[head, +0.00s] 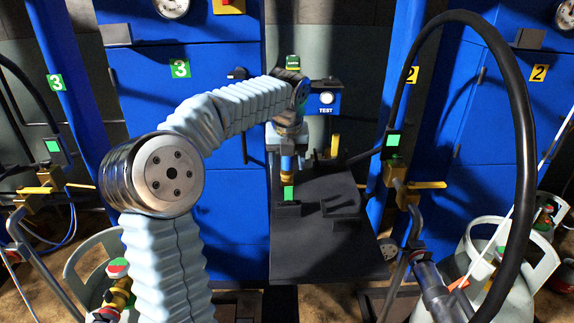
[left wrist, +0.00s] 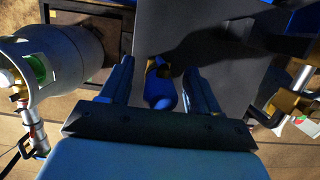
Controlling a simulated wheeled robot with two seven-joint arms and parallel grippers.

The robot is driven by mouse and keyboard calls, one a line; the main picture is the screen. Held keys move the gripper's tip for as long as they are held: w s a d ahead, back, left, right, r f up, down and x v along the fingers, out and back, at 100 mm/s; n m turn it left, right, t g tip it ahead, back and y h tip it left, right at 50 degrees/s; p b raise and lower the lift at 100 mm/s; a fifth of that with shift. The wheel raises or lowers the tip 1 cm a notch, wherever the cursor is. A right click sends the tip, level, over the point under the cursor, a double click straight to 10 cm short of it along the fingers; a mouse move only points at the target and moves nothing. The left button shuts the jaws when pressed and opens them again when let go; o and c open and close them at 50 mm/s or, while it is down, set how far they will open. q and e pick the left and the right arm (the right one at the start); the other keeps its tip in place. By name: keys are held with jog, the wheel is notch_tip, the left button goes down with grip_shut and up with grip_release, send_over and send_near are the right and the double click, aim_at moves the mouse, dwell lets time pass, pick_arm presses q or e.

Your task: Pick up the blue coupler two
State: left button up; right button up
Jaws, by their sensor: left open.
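A blue coupler (left wrist: 161,92) with a brass-coloured end shows between the fingers of my left gripper (left wrist: 159,68) in the left wrist view. The fingers stand apart on either side of it, with a visible gap. In the head view my left arm reaches to the middle, and my left gripper (head: 288,145) is above the dark platform. The blue and brass coupler (head: 287,164) is just under it, upright, partly hidden by the gripper. No number is readable on the coupler. My right gripper is not in view.
A dark platform (head: 335,245) lies below my left gripper. A small TEST box (head: 326,101) is close behind it. A thick black hose (head: 523,150) arches at the right, near a brass valve (head: 405,188). Grey gas cylinders (head: 500,265) stand at the lower right.

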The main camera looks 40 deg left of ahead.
pick_arm(q)
jog(key=c, duration=1.1)
jog(key=shift+r, duration=0.1)
jog(key=shift+r, duration=0.2)
notch_tip(320, 180, up, 2)
jog(key=shift+r+p, duration=0.15)
jog(key=shift+p, duration=0.15)
jog(key=s+d+r, duration=0.5)
jog(key=d+r, duration=0.1)
jog(key=d, duration=0.1)
jog(key=s+d+r, duration=0.3)
jog(key=d+r, duration=0.1)
jog(key=shift+s+r, duration=0.1)
jog(key=shift+s, duration=0.25)
